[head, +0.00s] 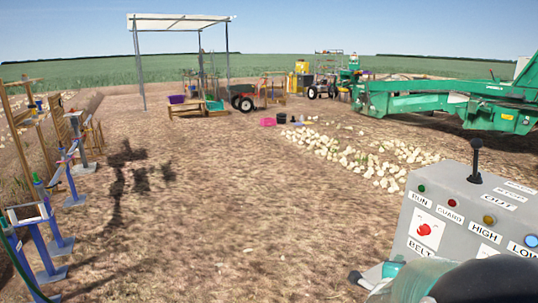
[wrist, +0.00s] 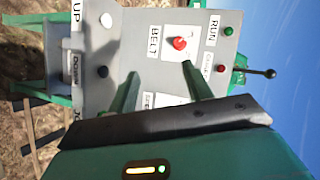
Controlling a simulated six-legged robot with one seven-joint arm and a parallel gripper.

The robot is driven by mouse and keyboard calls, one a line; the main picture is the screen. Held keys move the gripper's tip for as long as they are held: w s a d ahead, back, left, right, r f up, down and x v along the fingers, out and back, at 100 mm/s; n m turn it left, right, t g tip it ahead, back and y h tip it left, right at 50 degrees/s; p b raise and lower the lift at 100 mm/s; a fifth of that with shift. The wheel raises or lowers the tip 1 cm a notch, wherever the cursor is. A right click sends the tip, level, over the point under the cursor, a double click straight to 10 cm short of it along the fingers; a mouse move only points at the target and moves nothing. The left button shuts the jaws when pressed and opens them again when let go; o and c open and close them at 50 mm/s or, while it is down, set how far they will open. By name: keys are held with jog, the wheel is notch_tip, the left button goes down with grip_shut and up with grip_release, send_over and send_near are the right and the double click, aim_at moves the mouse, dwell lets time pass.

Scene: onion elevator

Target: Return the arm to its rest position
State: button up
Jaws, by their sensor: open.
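My gripper (wrist: 160,72) is open and empty in the wrist view. Its two green fingers stand apart and point at the grey control panel (wrist: 118,50). A red button (wrist: 180,43) labelled BELT shows just beyond and between the fingertips; I see no clear contact. In the head view the control panel (head: 450,195) stands at the lower right, and part of my arm in teal and black is at the bottom right edge in front of it.
A black lever (head: 475,160) rises from the panel top. Green machinery (head: 440,102) stands behind it. Several pale onions (head: 360,155) lie on the ground ahead. Blue stands (head: 50,220) are at the left. The dirt ground (head: 200,200) between is open.

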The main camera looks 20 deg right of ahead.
jog(key=w+a+r+n+t+y, duration=0.1)
jog(key=a+r+n+y, duration=0.3)
jog(key=a+n, duration=0.6)
jog(key=w+a+r+n+y, duration=0.15)
jog(key=a+n+y, duration=0.4)
jog(key=a, duration=0.75)
jog(key=s+a+r+n+g+y, duration=0.2)
jog(key=s+a+n+g, duration=0.2)
jog(key=s+a+n, duration=0.6)
jog(key=s, duration=0.2)
jog(key=shift+s+a+n, duration=0.3)
jog(key=shift+s+n, duration=0.05)
jog(key=shift+c, duration=0.4)
jog(key=shift+c, duration=1.1)
jog(key=shift+d, duration=0.15)
